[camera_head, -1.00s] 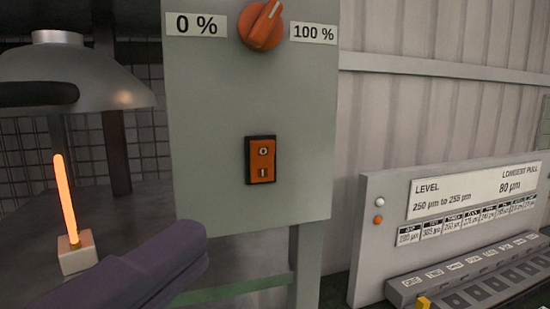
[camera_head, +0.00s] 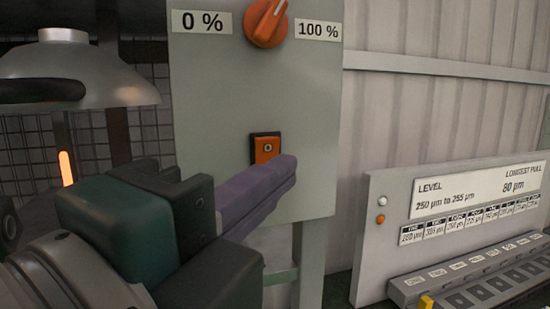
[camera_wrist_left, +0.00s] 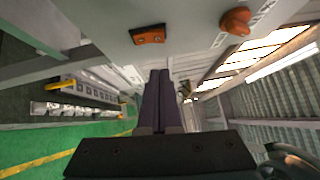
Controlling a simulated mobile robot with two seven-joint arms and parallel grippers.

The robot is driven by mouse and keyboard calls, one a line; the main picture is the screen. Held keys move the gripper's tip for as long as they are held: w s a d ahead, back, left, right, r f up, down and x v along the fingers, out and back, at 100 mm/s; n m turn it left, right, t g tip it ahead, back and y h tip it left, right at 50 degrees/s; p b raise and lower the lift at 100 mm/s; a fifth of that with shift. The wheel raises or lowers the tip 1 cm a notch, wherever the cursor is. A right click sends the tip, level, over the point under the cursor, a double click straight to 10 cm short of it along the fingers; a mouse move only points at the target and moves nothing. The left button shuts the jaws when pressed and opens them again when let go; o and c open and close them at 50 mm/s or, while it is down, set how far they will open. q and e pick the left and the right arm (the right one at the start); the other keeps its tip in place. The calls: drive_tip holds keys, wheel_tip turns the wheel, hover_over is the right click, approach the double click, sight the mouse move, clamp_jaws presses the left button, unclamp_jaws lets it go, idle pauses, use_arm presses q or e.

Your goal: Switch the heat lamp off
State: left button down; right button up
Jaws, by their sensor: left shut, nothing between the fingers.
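The orange rocker switch (camera_head: 267,148) in its black frame sits on the grey-green panel (camera_head: 215,100); its upper part with the round mark shows. My left gripper (camera_head: 288,166) is shut and empty, with its purple fingers in front of the switch's lower half, hiding it. In the left wrist view the switch (camera_wrist_left: 148,36) lies above the shut fingertips (camera_wrist_left: 159,74), with a visible offset; contact cannot be told. The heat lamp has a grey dome (camera_head: 100,80) and a glowing orange element (camera_head: 66,168), partly hidden by my left arm. My right gripper is out of view.
An orange dial (camera_head: 265,22) sits above the switch between the 0 % and 100 % labels. A white sign board (camera_head: 385,250) and a grey button row (camera_head: 465,270) stand to the right. The panel around the switch is flat and clear.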

sight(276, 147)
use_arm(q)
drive_tip(key=w, duration=0.2)
drive_tip(key=w+a, duration=0.1)
drive_tip(key=w, duration=0.1)
drive_tip(key=shift+a+r, duration=0.1)
drive_tip(key=shift+r, duration=0.1)
drive_tip(key=shift+s, duration=0.1)
drive_tip(key=shift+w+r+p, duration=0.2)
drive_tip(key=shift+r+p, duration=0.25)
drive_tip(key=shift+p, duration=0.3)
drive_tip(key=shift+f, duration=0.25)
drive_tip(key=shift+a, duration=0.1)
